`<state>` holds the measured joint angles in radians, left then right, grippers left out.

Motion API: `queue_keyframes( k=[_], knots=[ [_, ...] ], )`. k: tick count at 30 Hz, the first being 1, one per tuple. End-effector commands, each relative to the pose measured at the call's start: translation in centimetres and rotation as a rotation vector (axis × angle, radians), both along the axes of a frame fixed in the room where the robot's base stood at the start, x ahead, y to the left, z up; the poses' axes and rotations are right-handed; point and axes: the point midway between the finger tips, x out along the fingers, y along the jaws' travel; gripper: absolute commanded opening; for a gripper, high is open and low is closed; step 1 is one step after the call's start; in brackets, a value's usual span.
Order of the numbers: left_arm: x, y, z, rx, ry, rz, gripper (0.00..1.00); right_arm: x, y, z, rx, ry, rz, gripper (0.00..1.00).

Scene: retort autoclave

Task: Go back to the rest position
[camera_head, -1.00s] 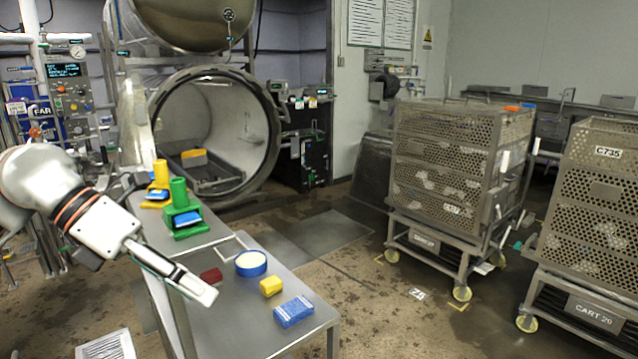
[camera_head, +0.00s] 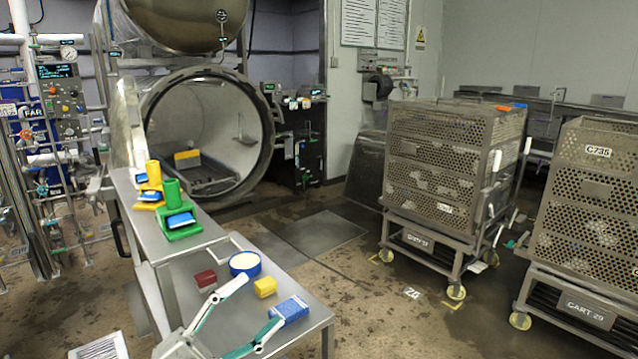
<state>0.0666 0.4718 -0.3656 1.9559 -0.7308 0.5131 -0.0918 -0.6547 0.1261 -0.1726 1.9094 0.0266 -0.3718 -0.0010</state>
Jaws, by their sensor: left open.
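My left gripper (camera_head: 262,308) is at the bottom centre of the head view, over the near part of the steel table (camera_head: 207,323). Its two fingers are spread wide with nothing between them. One fingertip appears close to the blue round container (camera_head: 245,264), the other close to the blue sponge-like block (camera_head: 290,310); whether they touch cannot be told. A yellow block (camera_head: 265,287) and a dark red block (camera_head: 205,280) lie on the same table. My right gripper is not in view.
Green (camera_head: 173,205) and yellow (camera_head: 153,180) holders stand on the raised table section. The open autoclave chamber (camera_head: 205,130) is behind. Perforated carts (camera_head: 450,165) stand on the right. The floor between table and carts is clear.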

Motion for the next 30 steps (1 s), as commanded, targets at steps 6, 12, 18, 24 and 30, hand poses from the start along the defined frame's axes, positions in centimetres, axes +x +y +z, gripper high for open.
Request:
queue_keyframes(
  k=[6, 12, 18, 24, 30],
  knots=[
    [0.9, 4.2, -10.8, -0.178, 0.39, 0.227, 0.64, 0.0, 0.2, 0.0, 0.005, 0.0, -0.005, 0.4],
    [-1.6, 7.4, -21.1, -0.275, 0.709, 0.398, 0.64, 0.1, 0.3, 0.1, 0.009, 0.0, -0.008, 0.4],
    [-6.8, 9.5, -30.6, -0.337, 1.004, 0.54, 0.64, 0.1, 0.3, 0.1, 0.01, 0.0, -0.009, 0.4],
    [-13.3, 10.6, -38.1, -0.374, 1.258, 0.653, 0.64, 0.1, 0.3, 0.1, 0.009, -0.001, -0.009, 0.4],
    [-17.7, 10.9, -41.8, -0.39, 1.401, 0.71, 0.64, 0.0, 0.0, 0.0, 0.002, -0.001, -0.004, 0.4]
  ],
)
